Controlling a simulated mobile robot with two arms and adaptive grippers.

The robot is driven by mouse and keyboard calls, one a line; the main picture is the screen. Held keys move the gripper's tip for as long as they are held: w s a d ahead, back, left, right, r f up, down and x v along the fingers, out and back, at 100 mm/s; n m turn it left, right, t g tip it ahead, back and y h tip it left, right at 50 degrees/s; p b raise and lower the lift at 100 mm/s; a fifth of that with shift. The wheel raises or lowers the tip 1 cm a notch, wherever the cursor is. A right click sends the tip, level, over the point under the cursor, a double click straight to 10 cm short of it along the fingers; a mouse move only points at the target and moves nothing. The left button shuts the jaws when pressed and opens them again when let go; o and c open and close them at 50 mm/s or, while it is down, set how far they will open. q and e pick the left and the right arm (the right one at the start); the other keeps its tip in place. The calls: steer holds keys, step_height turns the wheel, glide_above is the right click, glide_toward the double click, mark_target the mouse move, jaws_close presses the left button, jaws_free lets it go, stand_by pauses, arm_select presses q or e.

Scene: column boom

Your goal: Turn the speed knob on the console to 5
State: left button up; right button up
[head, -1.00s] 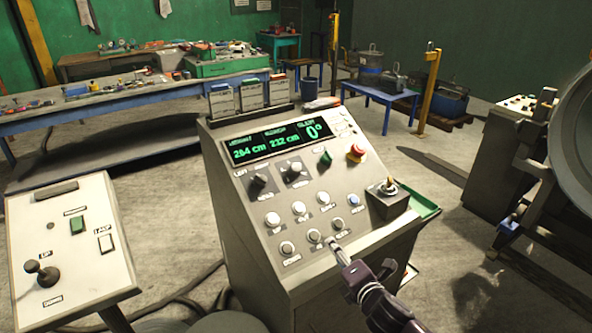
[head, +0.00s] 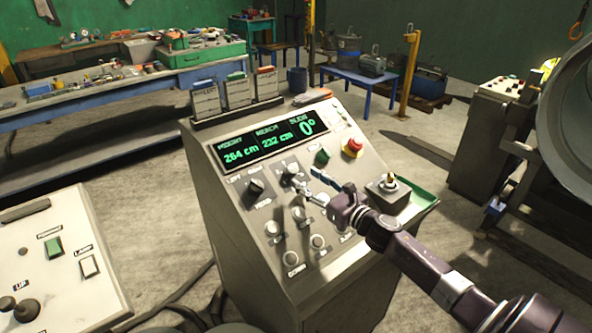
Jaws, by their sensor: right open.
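The grey sloped console (head: 225,225) stands in the middle of the head view. My left gripper is not in view.
Below the knobs are several round buttons, partly hidden by my right gripper. A red button (head: 353,147), a green button (head: 322,156) and a joystick box (head: 388,192) sit at the right. The display (head: 270,140) reads 264 cm, 232 cm and 0°. A second panel (head: 60,265) stands at left.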

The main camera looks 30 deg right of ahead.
mark_target(296, 173)
steer(key=w, duration=0.3)
steer(key=shift+w+a+p, duration=0.1)
steer(key=shift+a+p, duration=0.15)
steer(key=shift+p, duration=0.1)
steer(key=shift+w+a+f, duration=0.1)
steer(key=shift+w+f, duration=0.05)
steer(key=shift+w, duration=0.95)
steer(key=shift+w+f, duration=0.1)
steer(key=shift+c, duration=1.1)
steer(key=c, duration=0.9)
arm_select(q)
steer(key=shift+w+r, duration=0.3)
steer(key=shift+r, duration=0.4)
arm_select(e)
steer(key=shift+c, duration=0.2)
